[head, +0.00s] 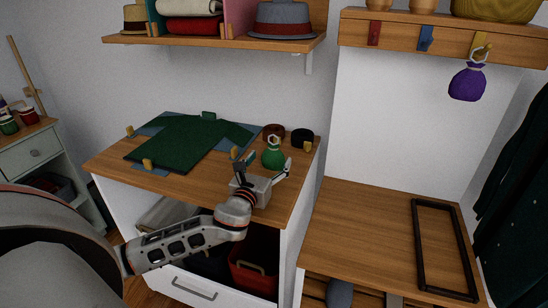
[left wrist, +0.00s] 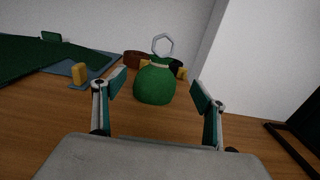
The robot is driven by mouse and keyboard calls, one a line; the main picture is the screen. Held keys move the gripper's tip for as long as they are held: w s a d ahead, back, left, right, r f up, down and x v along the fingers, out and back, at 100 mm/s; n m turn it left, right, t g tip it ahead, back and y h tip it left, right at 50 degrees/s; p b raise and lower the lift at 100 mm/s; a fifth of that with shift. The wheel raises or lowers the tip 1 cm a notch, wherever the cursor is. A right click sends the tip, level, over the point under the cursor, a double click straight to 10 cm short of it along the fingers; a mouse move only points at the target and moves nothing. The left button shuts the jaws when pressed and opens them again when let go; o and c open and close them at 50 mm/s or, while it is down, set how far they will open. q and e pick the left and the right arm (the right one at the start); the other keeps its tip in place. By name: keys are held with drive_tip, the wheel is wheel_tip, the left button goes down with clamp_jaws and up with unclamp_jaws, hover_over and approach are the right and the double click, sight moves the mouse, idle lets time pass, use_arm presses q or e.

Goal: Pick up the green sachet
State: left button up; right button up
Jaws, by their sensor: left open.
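The green sachet (head: 272,158) stands on the wooden top of the left cabinet, a small round bag with a pale tie and a grey ring on top. In the left wrist view the sachet (left wrist: 154,84) is upright, just beyond and between the fingertips. My left gripper (head: 264,165) is open and empty, low over the cabinet top, with its fingers pointing at the sachet. In the left wrist view both fingers of the gripper (left wrist: 158,88) are spread wide, one on each side of the sachet. My right gripper is in neither view.
A dark green folded garment (head: 185,140) lies on a blue board with yellow clips left of the sachet. A brown roll (head: 273,131) and a black roll (head: 302,137) sit behind it. A purple sachet (head: 467,84) hangs from a hook. A black frame (head: 443,248) lies on the right bench.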

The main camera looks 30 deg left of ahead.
sight(271, 155)
use_arm(q)
drive_tip(key=x, duration=0.4)
drive_tip(key=shift+w+a+f, duration=0.2)
drive_tip(key=shift+a+f, duration=0.05)
drive_tip(key=shift+w, duration=0.3)
drive_tip(key=c, duration=1.2)
drive_tip(key=shift+a, duration=0.1)
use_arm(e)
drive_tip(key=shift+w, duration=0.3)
use_arm(q)
drive_tip(key=shift+r, duration=0.1)
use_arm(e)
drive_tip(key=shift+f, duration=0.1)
use_arm(q)
drive_tip(key=shift+r, duration=0.2)
drive_tip(key=shift+r+p, duration=2.1)
drive_tip(key=shift+r, duration=7.7)
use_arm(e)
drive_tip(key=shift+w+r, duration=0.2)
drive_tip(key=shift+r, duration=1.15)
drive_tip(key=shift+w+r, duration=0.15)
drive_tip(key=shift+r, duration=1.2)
